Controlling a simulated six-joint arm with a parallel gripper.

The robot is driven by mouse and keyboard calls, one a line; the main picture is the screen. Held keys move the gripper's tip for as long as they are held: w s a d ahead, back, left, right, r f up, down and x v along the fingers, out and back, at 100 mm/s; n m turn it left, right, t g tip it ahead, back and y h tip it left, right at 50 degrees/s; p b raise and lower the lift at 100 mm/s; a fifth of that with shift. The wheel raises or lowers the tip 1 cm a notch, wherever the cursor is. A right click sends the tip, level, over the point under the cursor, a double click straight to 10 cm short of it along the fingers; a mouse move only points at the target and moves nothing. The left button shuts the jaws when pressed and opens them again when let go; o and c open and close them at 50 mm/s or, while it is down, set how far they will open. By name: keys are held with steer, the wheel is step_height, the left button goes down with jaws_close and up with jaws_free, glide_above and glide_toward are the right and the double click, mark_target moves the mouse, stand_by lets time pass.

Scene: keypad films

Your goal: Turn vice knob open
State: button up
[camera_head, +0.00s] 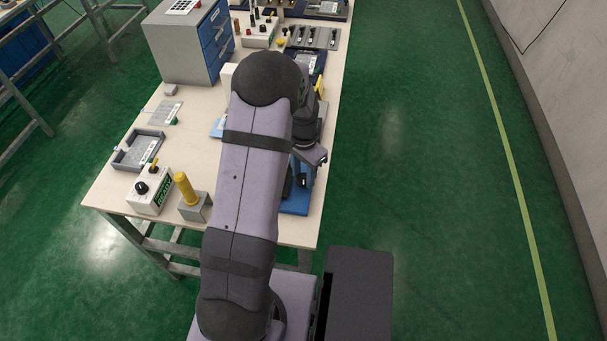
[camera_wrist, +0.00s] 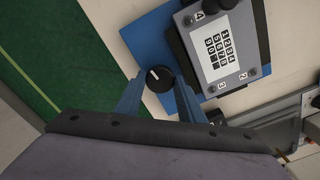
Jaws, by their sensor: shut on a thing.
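In the wrist view, the vice knob (camera_wrist: 160,78) is round and black with a white mark on its face. My gripper (camera_wrist: 159,86) is shut on it, with one blue finger at each side. The knob sits at the edge of the blue vice base (camera_wrist: 150,38). A grey keypad device (camera_wrist: 218,48) with a white number panel lies between the dark vice jaws. In the head view, the blue base (camera_head: 295,205) shows in part to the right of my arm, which hides most of the vice and my fingertips.
In the wrist view, another black part (camera_wrist: 215,117) with a white mark lies near the right finger. In the head view, a control box (camera_head: 150,194), a yellow-handled block (camera_head: 194,206) and a grey tray (camera_head: 138,151) stand left of my arm. A drawer cabinet (camera_head: 186,45) stands behind.

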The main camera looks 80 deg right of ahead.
steer(key=n, duration=0.4)
steer(key=shift+n, duration=0.3)
steer(key=n, duration=0.3)
steer(key=shift+n+b, duration=0.3)
steer(key=shift+n, duration=0.1)
steer(key=n, duration=0.3)
steer(key=shift+n, duration=2.2)
steer(key=shift+d, duration=0.1)
steer(key=o, duration=1)
steer(key=shift+o, duration=0.2)
steer(key=shift+r, duration=0.1)
